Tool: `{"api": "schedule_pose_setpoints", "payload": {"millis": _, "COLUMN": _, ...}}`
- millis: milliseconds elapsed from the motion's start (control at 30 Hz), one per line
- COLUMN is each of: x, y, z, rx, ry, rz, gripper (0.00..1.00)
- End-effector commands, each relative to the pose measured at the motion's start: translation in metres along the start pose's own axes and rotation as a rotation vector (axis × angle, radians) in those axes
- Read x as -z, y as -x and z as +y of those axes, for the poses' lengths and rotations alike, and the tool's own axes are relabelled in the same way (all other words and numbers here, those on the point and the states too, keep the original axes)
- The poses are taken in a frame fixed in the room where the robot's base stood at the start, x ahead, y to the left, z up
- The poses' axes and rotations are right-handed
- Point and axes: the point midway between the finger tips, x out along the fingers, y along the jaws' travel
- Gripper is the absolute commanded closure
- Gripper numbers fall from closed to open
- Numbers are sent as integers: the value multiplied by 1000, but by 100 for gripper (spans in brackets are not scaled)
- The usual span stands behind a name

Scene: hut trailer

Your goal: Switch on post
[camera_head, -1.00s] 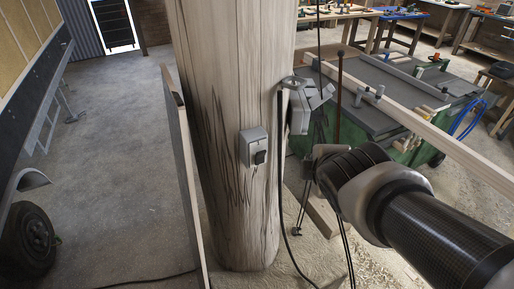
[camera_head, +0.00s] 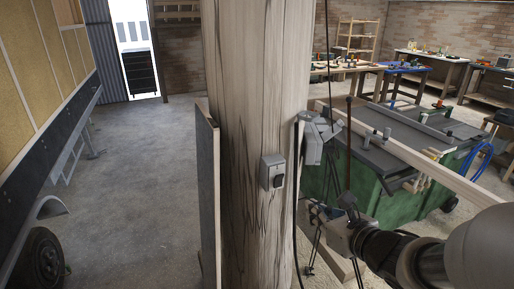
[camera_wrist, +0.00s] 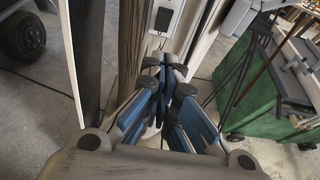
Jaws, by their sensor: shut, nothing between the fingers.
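A thick wooden post (camera_head: 240,90) stands in the middle of the head view. A small grey switch box with a dark rocker (camera_head: 272,172) is fixed to its face. The switch also shows at the top of the wrist view (camera_wrist: 164,18), beyond my fingers. My gripper (camera_head: 312,208) is below and to the right of the switch in the head view, apart from it. In the wrist view my gripper's blue fingers (camera_wrist: 167,78) are together and empty, pointing toward the post below the switch. Whether the rocker is on or off cannot be told.
A green workbench (camera_head: 380,190) with a long timber stands right behind. A dark-faced board (camera_head: 208,200) leans at the post's left. Floor at left is clear, beside a trailer wheel (camera_head: 45,258).

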Motion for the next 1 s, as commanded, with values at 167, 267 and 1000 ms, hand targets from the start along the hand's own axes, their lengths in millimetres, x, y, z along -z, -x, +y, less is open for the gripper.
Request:
{"api": "schedule_pose_setpoints", "payload": {"millis": 167, "x": 0, "y": 0, "z": 0, "rx": 1, "ry": -1, "rz": 0, "gripper": 100}}
{"api": "schedule_pose_setpoints", "payload": {"millis": 267, "x": 0, "y": -2, "z": 0, "rx": 1, "ry": -2, "rz": 0, "gripper": 100}}
{"api": "schedule_pose_setpoints", "payload": {"millis": 1000, "x": -19, "y": -118, "z": 0, "rx": 1, "ry": -2, "rz": -1, "gripper": 100}}
